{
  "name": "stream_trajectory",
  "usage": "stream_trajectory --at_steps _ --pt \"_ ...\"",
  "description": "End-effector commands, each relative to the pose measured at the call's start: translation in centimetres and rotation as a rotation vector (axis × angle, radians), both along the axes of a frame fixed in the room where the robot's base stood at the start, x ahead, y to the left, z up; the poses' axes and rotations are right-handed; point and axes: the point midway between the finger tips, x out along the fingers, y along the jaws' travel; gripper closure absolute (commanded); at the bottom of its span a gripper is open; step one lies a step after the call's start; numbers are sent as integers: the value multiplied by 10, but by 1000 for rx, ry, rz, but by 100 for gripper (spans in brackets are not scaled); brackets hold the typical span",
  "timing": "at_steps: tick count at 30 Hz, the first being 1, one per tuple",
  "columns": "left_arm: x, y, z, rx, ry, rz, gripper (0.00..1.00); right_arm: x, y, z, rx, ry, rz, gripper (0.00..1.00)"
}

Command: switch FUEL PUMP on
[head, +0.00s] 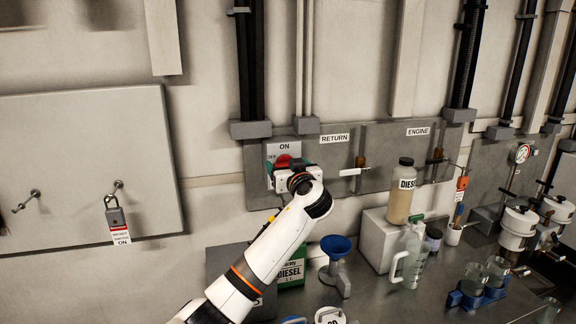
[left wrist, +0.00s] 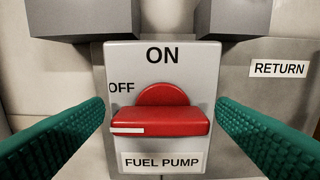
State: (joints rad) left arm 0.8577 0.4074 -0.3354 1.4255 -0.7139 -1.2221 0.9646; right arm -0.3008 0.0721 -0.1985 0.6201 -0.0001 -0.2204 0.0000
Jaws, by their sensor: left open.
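The FUEL PUMP switch is a grey box (head: 277,149) on the wall with a red rotary handle (head: 283,160). In the left wrist view the red handle (left wrist: 165,122) lies horizontal, its white mark at the left end, on the side of the OFF label. ON is printed above it and the FUEL PUMP label (left wrist: 162,162) is below. My left gripper (head: 290,171) is in front of the switch, partly hiding it in the head view. Its green fingers are open, one on each side of the handle, with gaps visible. My right gripper is not in view.
A RETURN label (head: 335,138) and a white lever (head: 352,172) are right of the switch. Below are a blue funnel (head: 336,247), a green DIESEL can (head: 292,272) and a DIESEL bottle (head: 402,195). A padlock (head: 115,217) hangs on the left panel.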

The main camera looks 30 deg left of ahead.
Motion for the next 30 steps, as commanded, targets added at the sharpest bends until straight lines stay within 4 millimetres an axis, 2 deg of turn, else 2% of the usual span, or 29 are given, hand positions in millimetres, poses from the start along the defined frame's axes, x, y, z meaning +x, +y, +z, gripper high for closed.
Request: stream_trajectory --at_steps 4,12,22,30 --pt "0 0 0 0 0 0 22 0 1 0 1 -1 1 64" --pt "0 0 0 0 0 0 65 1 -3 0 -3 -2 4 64" --pt "0 -1 0 31 38 -1 65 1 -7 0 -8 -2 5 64" --pt "1 -2 0 145 173 -1 65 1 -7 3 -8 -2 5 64"
